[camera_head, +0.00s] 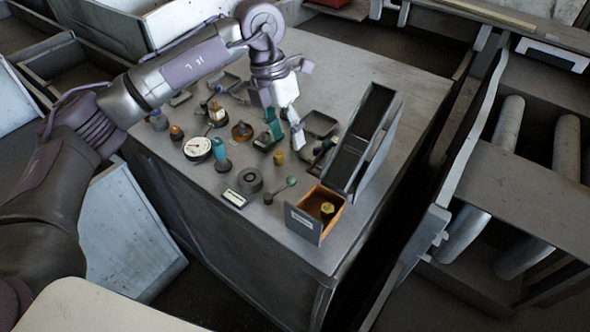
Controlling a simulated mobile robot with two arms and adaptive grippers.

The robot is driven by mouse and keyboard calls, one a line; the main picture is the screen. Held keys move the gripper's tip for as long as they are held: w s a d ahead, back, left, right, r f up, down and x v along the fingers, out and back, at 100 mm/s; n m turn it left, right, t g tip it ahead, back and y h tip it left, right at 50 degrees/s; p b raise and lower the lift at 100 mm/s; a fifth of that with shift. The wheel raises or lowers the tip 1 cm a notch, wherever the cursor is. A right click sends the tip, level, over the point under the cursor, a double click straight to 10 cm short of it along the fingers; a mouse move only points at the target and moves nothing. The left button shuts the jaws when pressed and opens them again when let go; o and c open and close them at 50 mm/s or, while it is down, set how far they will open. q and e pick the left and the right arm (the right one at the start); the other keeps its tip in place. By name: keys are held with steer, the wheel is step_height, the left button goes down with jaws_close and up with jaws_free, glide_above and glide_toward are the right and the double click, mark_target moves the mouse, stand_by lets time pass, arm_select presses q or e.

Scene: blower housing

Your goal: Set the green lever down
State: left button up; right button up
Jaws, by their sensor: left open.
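A green-knobbed lever (281,189) lies on the grey bench top near its front, with a thin stem and a dark end. My left gripper (284,124) is open and points down over the middle of the bench, behind and apart from this lever. A dark green part (273,124) is right beside the left gripper's fingers, partly covered by them. I cannot tell whether the fingers touch it. My right gripper is out of view.
An orange-lined open bin (304,224) holds a brass-coloured part at the front right. A tall dark sloped holder (347,160) stands behind it. A white dial gauge (197,148), a teal-topped part (220,155) and a black ring (249,180) crowd the left. The far bench top is clear.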

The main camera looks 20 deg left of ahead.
mark_target(291, 176)
arm_select(q)
steer(key=shift+y, duration=0.3)
steer(key=f+p, duration=0.1)
steer(key=f, duration=0.3)
steer(key=f+p, duration=0.1)
steer(key=f, duration=0.3)
steer(key=s+d+f+p, duration=0.1)
steer(key=f, duration=0.3)
steer(key=shift+s+d, duration=0.1)
steer(key=shift+f, duration=0.55)
steer(key=shift+d, duration=0.1)
jaws_close()
